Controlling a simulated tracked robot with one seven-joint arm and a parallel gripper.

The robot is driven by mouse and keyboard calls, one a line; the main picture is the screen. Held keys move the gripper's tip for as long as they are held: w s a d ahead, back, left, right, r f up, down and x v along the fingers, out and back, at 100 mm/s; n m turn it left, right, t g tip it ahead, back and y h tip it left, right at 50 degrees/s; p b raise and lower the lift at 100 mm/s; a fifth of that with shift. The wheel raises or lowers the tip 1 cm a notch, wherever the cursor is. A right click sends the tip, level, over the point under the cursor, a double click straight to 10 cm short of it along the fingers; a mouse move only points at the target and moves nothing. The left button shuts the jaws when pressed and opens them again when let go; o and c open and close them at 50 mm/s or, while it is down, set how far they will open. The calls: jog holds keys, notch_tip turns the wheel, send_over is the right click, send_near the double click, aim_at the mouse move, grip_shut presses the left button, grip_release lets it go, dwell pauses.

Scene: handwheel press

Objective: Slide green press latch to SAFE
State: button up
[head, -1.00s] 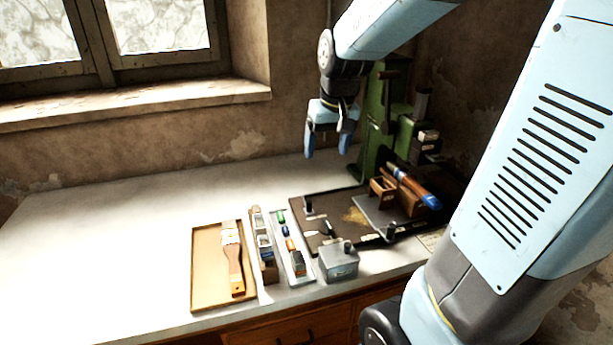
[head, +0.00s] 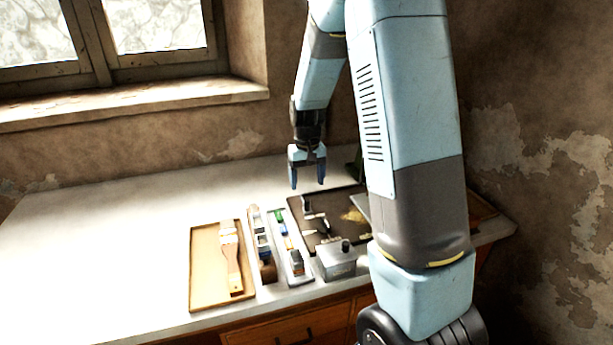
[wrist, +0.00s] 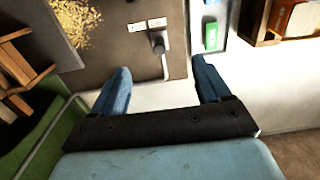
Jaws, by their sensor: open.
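The green press (head: 357,165) is mostly hidden behind my arm in the head view; a green part of it (wrist: 40,140) shows at lower left in the wrist view. A black upright knob (head: 307,204) stands near the back left corner of the dark base plate (head: 342,232). In the wrist view this knob (wrist: 158,42) sits on a pale strip beside two small white labels, too small to read; I cannot tell if it is the latch. My gripper (head: 308,186) is open and empty, pointing down above that corner, its fingers apart from the knob.
A grey lidded box (head: 337,262), a narrow tray of small coloured pieces (head: 292,268) and a tan tray (head: 205,290) with a brush (head: 231,262) stand along the front. The table's left side (head: 110,240) is clear.

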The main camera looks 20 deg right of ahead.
aim_at(308, 200)
notch_tip(308, 200, down, 9)
jog(key=shift+r, duration=0.1)
jog(key=shift+c, duration=0.2)
jog(key=c, duration=1.2)
jog(key=shift+d, duration=1.55)
jog(key=o, duration=1.3)
